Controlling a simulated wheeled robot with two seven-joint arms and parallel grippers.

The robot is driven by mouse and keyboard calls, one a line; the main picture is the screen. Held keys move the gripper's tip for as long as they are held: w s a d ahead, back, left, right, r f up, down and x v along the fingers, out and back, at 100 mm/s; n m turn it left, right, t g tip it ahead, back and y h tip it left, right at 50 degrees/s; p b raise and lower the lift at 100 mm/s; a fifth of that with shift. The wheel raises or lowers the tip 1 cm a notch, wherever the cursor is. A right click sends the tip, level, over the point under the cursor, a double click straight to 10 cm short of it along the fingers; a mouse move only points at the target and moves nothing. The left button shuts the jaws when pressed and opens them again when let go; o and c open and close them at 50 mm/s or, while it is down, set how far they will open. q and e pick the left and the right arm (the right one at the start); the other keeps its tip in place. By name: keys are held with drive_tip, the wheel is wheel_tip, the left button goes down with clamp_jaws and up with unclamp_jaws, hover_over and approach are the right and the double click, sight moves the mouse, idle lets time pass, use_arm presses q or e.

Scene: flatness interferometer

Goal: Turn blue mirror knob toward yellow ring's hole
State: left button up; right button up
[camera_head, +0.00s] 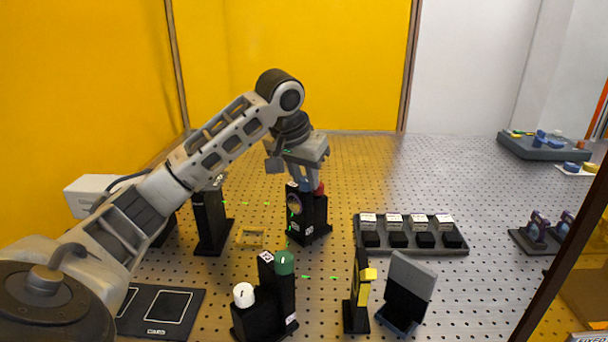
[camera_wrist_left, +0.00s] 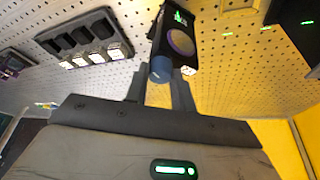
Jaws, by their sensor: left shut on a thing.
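My left gripper (camera_head: 304,180) reaches down from above onto a black mirror mount (camera_head: 313,228) with a round mirror (camera_head: 294,204). Its fingers are shut on the blue knob (camera_wrist_left: 161,70) at the top of the mount; the knob shows between the fingers in the left wrist view. In the head view the fingers mostly hide the blue knob. A red knob (camera_head: 320,188) sits beside it. A yellow part on a black post (camera_head: 361,291), likely the yellow ring, stands at the front, seen nearly edge-on; its hole is not visible. My right gripper is not in view.
A second black mount carries a white knob (camera_head: 243,295) and a green knob (camera_head: 285,262). Green beam dashes (camera_head: 320,278) cross the board.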

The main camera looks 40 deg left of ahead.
use_arm(q)
drive_tip(key=shift+d+r+n+y, duration=0.1)
drive_tip(key=shift+n+y, duration=0.6)
drive_tip(key=shift+n, duration=1.1)
drive_tip(key=o, duration=1)
drive_tip(key=v, duration=1.6)
drive_tip(key=shift+w, duration=0.35)
